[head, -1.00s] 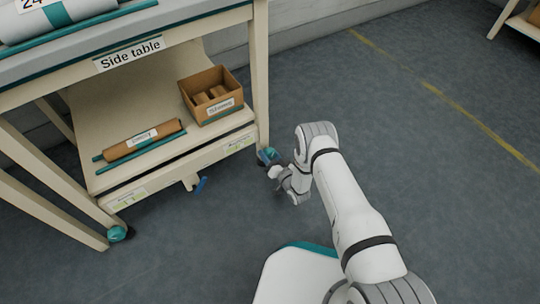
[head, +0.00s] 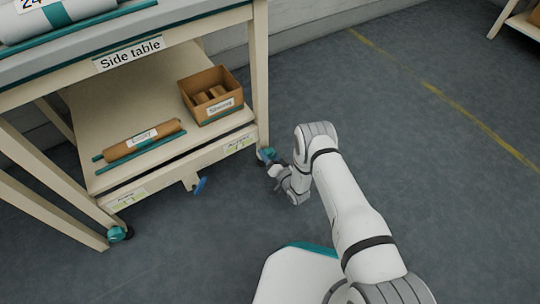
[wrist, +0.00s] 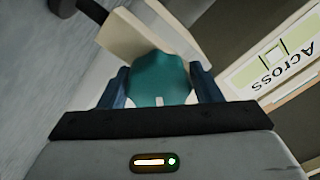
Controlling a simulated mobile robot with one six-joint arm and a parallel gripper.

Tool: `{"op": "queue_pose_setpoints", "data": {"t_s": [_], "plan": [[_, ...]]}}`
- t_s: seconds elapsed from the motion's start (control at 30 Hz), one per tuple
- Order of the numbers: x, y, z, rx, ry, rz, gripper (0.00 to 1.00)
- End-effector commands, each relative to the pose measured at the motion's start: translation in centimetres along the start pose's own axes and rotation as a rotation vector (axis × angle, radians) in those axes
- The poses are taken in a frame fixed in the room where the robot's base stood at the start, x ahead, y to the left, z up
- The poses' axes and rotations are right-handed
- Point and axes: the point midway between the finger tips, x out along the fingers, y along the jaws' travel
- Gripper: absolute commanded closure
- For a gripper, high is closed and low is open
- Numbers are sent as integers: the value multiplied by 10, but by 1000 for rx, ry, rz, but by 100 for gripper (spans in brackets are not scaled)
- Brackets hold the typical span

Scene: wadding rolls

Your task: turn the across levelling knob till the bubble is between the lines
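The teal across levelling knob (wrist: 160,78) sits at the foot of the side table's right front leg; it also shows in the head view (head: 264,153), partly hidden by my gripper. My gripper (wrist: 160,92) has its blue fingers on both sides of the knob, seemingly touching it, and appears shut on it. My gripper is also at that foot in the head view (head: 271,160). The "Across" label (wrist: 272,66) with its level vial (wrist: 274,49) is upside down at the right of the wrist view. The bubble is too small and blurred to place against the lines.
The side table (head: 130,52) has a lower shelf with a brown roll (head: 145,138) and a cardboard box (head: 212,96). A second teal knob (head: 117,234) is at the left front leg. A blue lever (head: 200,185) hangs below the shelf. Floor to the right is clear.

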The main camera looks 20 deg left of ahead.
Motion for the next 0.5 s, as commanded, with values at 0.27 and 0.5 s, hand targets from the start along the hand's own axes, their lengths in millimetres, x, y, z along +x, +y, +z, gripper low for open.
{"op": "queue_pose_setpoints", "data": {"t_s": [0.27, 0.5], "plan": [[0, 1, -1, 0, 3, 2, 25], [-6, 1, -2, 1, 4, 4, 25]]}}
